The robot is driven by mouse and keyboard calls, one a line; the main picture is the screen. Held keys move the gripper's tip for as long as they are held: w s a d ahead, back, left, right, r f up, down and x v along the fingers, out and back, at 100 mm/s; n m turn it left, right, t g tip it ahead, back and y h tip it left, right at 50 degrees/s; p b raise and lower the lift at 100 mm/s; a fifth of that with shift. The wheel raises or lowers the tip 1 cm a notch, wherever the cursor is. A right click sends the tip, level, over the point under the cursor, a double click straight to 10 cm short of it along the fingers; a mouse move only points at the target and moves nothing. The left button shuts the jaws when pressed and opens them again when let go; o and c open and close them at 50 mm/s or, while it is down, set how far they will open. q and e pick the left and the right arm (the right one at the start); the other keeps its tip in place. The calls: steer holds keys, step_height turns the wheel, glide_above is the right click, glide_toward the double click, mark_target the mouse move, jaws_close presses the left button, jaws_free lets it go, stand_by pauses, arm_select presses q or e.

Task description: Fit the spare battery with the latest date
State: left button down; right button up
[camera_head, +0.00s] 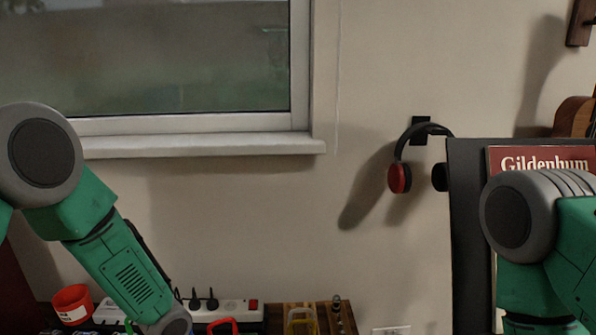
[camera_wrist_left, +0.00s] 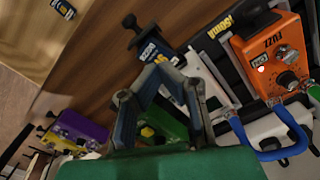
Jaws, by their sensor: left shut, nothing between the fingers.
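My left gripper (camera_wrist_left: 162,76) is in the left wrist view. Its fingers meet and hold nothing. Just beyond the fingertips is a small dark blue block (camera_wrist_left: 149,51) with pale and yellow print, perhaps a battery; the print is too small to read. Another small blue and yellow block (camera_wrist_left: 63,8) lies on pale wood at the top left. An orange pedal (camera_wrist_left: 272,58) marked FUZZ is at the right. My right gripper is outside both views; only part of its arm shows in the head view.
A purple pedal (camera_wrist_left: 82,130) and a partly hidden green pedal (camera_wrist_left: 168,124) are near the fingers. Blue cable plugs (camera_wrist_left: 266,152) are by the orange pedal. In the head view, headphones (camera_head: 400,178) hang on the wall, with a power strip (camera_head: 228,311) and red cup (camera_head: 72,303) below.

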arm_select(q)
steer(key=shift+f+b, duration=0.75)
steer(key=shift+f, duration=0.55)
stand_by(0.4)
steer(key=shift+r, duration=0.1)
step_height(320, 180, up, 7)
steer(key=p, duration=0.6)
stand_by(0.4)
steer(key=shift+s+f, duration=0.2)
steer(key=s+f+n+h, duration=0.15)
steer(key=s+f, duration=0.25)
steer(key=s, duration=1)
steer(key=s+a+n, duration=0.1)
steer(key=s+a, duration=0.1)
steer(key=s, duration=0.3)
steer(key=s+a+r+n+y, duration=0.1)
steer(key=s+a+n, duration=0.1)
steer(key=s, duration=0.4)
steer(key=shift+a+t, duration=0.3)
steer(key=shift+a, duration=0.5)
